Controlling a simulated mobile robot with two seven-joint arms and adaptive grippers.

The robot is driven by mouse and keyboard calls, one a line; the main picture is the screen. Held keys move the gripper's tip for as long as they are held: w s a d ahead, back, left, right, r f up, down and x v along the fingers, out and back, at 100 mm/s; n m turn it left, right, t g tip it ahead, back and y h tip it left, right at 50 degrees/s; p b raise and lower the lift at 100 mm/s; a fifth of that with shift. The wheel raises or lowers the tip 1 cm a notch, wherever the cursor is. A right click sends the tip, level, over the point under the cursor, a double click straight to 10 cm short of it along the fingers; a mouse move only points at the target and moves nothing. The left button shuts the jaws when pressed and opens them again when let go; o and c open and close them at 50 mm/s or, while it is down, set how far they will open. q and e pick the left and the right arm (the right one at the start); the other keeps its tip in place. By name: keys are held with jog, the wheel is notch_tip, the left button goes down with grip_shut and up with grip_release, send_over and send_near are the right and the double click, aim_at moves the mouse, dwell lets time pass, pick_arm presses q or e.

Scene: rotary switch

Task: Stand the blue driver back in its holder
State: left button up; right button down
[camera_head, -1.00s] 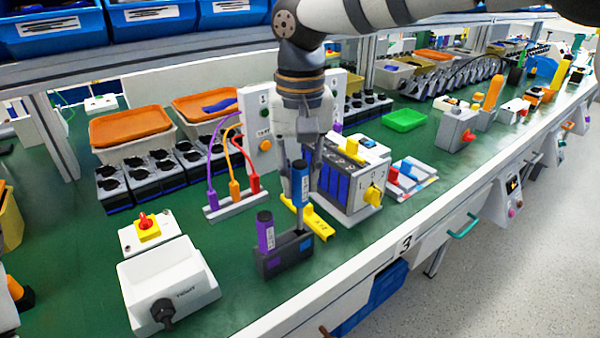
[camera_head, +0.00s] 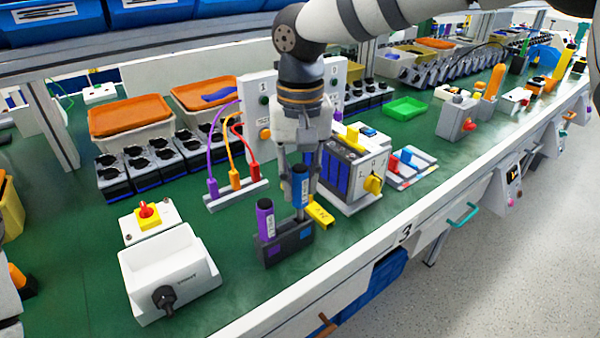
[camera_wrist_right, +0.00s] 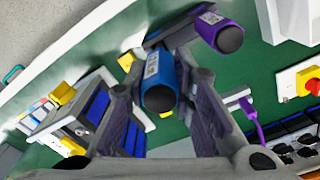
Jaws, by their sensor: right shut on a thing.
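My right gripper (camera_head: 301,190) is shut on the upright blue driver (camera_head: 300,181), with fingers on both sides of its handle. The dark grey holder (camera_head: 287,246) stands on the green bench top near the front edge. The purple driver (camera_head: 265,215) stands in its left slot. The blue driver is above the holder's right part, its top higher than the purple one's. I cannot tell whether its lower end is inside the slot. The right wrist view shows the blue driver (camera_wrist_right: 158,84) between the fingers and the purple driver (camera_wrist_right: 224,36) beside them. My left gripper is not in view.
A yellow marked piece (camera_head: 320,213) lies just right of the holder. A grey box with a yellow knob (camera_head: 372,184) stands behind it at right. A plug strip with cables (camera_head: 238,194) is behind at left. A white box with a black knob (camera_head: 168,275) is at front left.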

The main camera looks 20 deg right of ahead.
aim_at(300, 196)
jog(key=shift+f, duration=1.8)
jog(key=shift+f, duration=0.1)
jog(key=c, duration=1.3)
grip_release()
